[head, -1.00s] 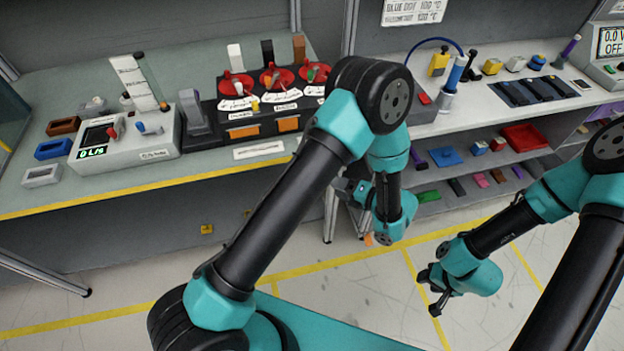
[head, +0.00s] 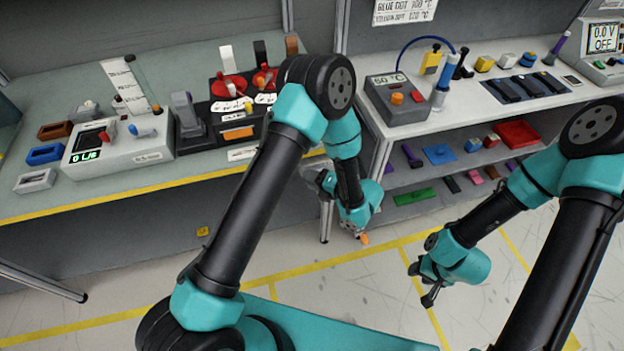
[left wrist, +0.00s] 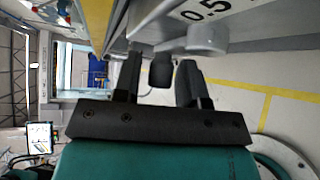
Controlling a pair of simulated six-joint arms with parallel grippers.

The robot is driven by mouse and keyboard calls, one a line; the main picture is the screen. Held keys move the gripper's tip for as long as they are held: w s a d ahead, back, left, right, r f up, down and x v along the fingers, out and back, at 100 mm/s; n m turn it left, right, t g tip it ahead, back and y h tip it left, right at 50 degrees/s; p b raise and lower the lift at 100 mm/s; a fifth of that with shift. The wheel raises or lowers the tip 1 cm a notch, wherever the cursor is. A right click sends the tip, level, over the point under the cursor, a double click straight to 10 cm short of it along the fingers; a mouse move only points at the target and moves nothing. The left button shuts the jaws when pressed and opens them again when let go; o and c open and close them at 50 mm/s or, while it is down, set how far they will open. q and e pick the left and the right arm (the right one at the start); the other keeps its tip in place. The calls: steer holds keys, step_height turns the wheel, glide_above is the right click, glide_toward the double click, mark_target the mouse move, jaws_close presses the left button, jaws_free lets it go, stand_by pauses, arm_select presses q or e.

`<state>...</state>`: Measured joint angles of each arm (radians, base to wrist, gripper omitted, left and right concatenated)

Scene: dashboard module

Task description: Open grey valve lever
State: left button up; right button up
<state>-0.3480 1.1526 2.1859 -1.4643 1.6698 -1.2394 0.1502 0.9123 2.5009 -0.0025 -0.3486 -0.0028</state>
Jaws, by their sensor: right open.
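A light grey valve module (head: 118,146) with a green "0 L/s" readout stands on the left bench. On its top are a small red knob (head: 106,134) and a blue-grey lever (head: 142,131). A taller grey upright piece (head: 186,112) stands on a dark base beside it. I cannot tell for certain which is the named lever. My left gripper (head: 323,181) hangs low in front of the gap between the benches, away from the module. In the left wrist view its two fingers (left wrist: 158,90) are apart, with a dark block seen between them. My right gripper (head: 420,283) is open and empty above the floor.
Small blue, brown and grey trays (head: 45,155) lie left of the module. A dark unit with red discs (head: 230,86) stands to its right, partly behind my left arm. A grey "50 °C" box (head: 397,101) is on the right bench. The bench's front strip (head: 100,199) is bare.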

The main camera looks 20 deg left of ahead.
arm_select(q)
jaws_close()
steer(key=shift+f, duration=0.15)
steer(key=w+d+f+n+t+h, duration=0.2)
steer(key=d+f+n+t+h, duration=0.2)
steer(key=n+h, duration=0.4)
steer(key=shift+w+f+t+h, duration=0.3)
steer(key=shift+t+h, duration=0.4)
steer(key=shift+h, duration=1.6)
steer(key=shift+d, duration=0.1)
steer(key=shift+o, duration=1.1)
jaws_free()
